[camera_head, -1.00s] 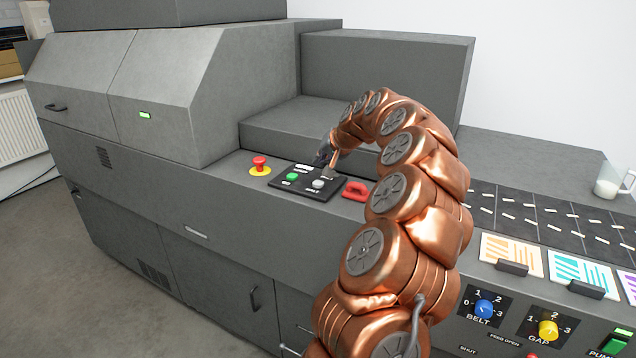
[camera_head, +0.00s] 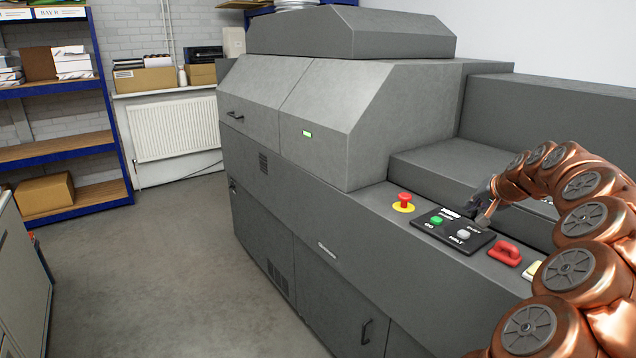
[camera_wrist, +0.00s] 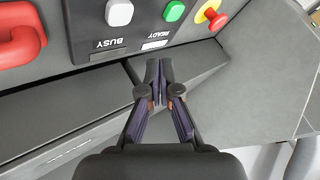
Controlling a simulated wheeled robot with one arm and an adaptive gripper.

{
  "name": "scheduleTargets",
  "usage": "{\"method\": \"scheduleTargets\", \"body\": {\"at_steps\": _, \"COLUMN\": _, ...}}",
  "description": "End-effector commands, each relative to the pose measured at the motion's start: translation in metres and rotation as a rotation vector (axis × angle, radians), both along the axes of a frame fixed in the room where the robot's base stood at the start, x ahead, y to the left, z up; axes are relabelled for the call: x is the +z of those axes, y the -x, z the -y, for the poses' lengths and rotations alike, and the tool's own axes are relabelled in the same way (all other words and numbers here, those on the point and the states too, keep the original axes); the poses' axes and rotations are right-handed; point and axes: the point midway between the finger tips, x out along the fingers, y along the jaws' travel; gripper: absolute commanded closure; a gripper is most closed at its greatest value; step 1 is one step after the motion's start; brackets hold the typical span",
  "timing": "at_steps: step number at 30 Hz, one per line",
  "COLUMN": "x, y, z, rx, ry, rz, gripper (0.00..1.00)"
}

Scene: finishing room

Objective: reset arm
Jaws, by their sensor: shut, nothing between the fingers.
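My copper arm (camera_head: 590,195) reaches in from the right in the head view, bent over the grey machine's control ledge. My gripper (camera_head: 480,203) is small and partly hidden there, behind the black button panel (camera_head: 462,250). In the wrist view my gripper (camera_wrist: 159,68) is shut and empty, its dark fingertips together. The fingertips appear close to the panel's edge by the BUSY and READY labels; I cannot tell whether they touch anything.
The panel carries a green button (camera_head: 437,220) and a white button (camera_head: 463,235). A red emergency knob (camera_head: 404,199) stands left of it, a red handle (camera_head: 504,253) right. Blue shelving (camera_head: 112,110) and a radiator (camera_head: 175,128) are behind. The floor (camera_head: 150,270) at left is clear.

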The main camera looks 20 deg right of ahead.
Motion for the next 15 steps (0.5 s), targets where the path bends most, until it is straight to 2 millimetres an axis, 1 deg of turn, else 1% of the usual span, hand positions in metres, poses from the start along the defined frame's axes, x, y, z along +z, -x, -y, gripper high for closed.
{"method": "scheduleTargets", "body": {"at_steps": 2, "x": 0.001, "y": -0.001, "z": -0.002, "rx": 0.004, "ry": 0.0, "rz": 0.0, "gripper": 1.0}}
{"method": "scheduleTargets", "body": {"at_steps": 4, "x": 0.002, "y": -0.003, "z": -0.012, "rx": 0.022, "ry": -0.001, "rz": -0.004, "gripper": 1.0}}
{"method": "scheduleTargets", "body": {"at_steps": 5, "x": 0.003, "y": -0.005, "z": -0.019, "rx": 0.035, "ry": -0.002, "rz": -0.008, "gripper": 1.0}}
{"method": "scheduleTargets", "body": {"at_steps": 7, "x": 0.005, "y": -0.01, "z": -0.046, "rx": 0.085, "ry": -0.005, "rz": -0.021, "gripper": 1.0}}
{"method": "scheduleTargets", "body": {"at_steps": 8, "x": 0.007, "y": -0.012, "z": -0.06, "rx": 0.111, "ry": -0.004, "rz": -0.029, "gripper": 1.0}}
{"method": "scheduleTargets", "body": {"at_steps": 11, "x": 0.014, "y": -0.015, "z": -0.118, "rx": 0.216, "ry": -0.004, "rz": -0.059, "gripper": 1.0}}
{"method": "scheduleTargets", "body": {"at_steps": 12, "x": 0.014, "y": -0.014, "z": -0.143, "rx": 0.261, "ry": -0.002, "rz": -0.078, "gripper": 1.0}}
{"method": "scheduleTargets", "body": {"at_steps": 14, "x": 0.016, "y": -0.01, "z": -0.179, "rx": 0.326, "ry": 0.003, "rz": -0.102, "gripper": 1.0}}
{"method": "scheduleTargets", "body": {"at_steps": 15, "x": 0.016, "y": -0.005, "z": -0.204, "rx": 0.372, "ry": 0.007, "rz": -0.124, "gripper": 1.0}}
